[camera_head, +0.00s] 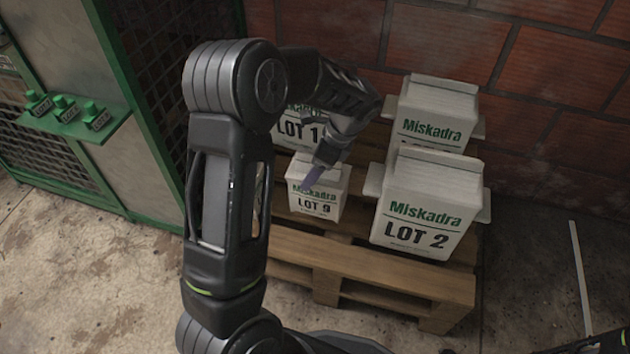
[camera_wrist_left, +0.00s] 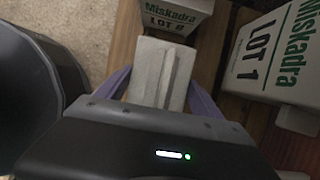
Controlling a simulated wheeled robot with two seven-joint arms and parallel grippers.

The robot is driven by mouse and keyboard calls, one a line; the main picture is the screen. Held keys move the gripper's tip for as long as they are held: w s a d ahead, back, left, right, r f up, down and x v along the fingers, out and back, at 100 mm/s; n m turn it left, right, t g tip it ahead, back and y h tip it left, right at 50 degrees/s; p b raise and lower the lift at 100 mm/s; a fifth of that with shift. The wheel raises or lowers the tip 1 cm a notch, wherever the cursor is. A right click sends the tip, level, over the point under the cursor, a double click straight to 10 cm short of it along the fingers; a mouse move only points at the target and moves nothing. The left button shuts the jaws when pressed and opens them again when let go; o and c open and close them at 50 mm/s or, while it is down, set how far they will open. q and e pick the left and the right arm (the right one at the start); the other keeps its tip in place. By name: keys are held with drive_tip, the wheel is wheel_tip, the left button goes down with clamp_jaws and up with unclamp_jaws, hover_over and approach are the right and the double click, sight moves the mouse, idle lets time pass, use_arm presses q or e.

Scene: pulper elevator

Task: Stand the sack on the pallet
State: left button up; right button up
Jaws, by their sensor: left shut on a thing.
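A small white sack marked Miskadra LOT 9 (camera_head: 316,205) is upright over the front left part of the wooden pallet (camera_head: 370,273). I cannot tell whether its base touches the boards. My left gripper (camera_head: 316,178) reaches down from above and is shut on the sack's top. My right gripper is not in view.
On the pallet, the LOT 1 sack (camera_head: 297,132) stands behind, the LOT 2 sack (camera_head: 428,207) to the right, and another Miskadra sack (camera_head: 436,112) at back right. A brick wall (camera_head: 545,75) is behind. A green-framed cage (camera_head: 95,165) stands left. Concrete floor lies in front.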

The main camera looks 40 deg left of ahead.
use_arm(q)
wheel_tip(320, 180, down, 5)
drive_tip(key=shift+r+b, duration=0.1)
drive_tip(key=shift+b, duration=0.95)
drive_tip(key=shift+f, duration=0.2)
drive_tip(key=o, duration=2.1)
drive_tip(key=shift+r, duration=0.1)
drive_tip(key=p+v, duration=0.4)
drive_tip(key=v, duration=0.8)
drive_tip(key=shift+w, duration=0.1)
